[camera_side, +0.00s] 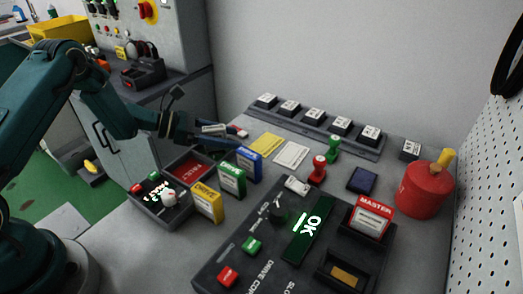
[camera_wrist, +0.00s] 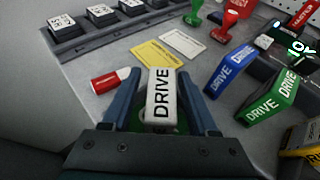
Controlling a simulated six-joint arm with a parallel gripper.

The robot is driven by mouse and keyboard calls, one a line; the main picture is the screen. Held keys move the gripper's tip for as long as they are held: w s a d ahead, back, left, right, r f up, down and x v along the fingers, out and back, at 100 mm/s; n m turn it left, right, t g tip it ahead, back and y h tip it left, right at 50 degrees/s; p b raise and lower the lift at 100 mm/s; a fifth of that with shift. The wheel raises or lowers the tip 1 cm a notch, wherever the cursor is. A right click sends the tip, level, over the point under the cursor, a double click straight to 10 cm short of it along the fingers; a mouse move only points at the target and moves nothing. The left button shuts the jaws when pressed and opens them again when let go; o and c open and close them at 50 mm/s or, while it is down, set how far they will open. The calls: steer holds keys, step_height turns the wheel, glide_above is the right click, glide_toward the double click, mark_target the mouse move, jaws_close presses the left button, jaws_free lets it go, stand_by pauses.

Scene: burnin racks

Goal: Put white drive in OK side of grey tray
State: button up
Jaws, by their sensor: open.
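The white drive (camera_wrist: 162,98) stands upright between the two fingers of my gripper (camera_wrist: 158,76) in the wrist view, its DRIVE label facing the camera. The fingers are open, one on each side of it. In the side view my gripper (camera_side: 215,138) is at the back left of the table, and the white drive (camera_side: 213,128) shows only in part there. The grey tray (camera_side: 158,219) lies in front of my gripper in the side view. It has a red far section (camera_side: 190,167); its nearer section holds small items, and I cannot read its marking.
Blue (camera_side: 249,164), green (camera_side: 231,179) and yellow (camera_side: 207,201) drives stand in a row beside the tray. A red-and-white marker (camera_wrist: 110,80) lies left of my gripper. Yellow and white cards (camera_wrist: 158,54) lie beyond. A dock with an OK display (camera_side: 308,228) stands at front right.

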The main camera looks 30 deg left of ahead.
steer(key=shift+r, duration=0.15)
steer(key=shift+s+a+r, duration=0.15)
steer(key=shift+a, duration=0.1)
steer(key=v, duration=1.1)
steer(key=shift+s, duration=0.2)
steer(key=s+d+r+m+g+y, duration=0.1)
steer(key=s+d+r+m+g, duration=0.2)
steer(key=s+d+m, duration=0.3)
steer(key=s+d+r+m+g, duration=0.3)
steer(key=d+r+m+g, duration=0.1)
steer(key=d+m, duration=0.3)
steer(key=s+a+r+m+t+y, duration=0.2)
steer(key=s+m+y, duration=0.6)
steer(key=m, duration=0.6)
steer(key=s+t, duration=0.1)
steer(key=s, duration=0.1)
steer(key=shift+s+a, duration=0.2)
steer(key=shift+s, duration=0.15)
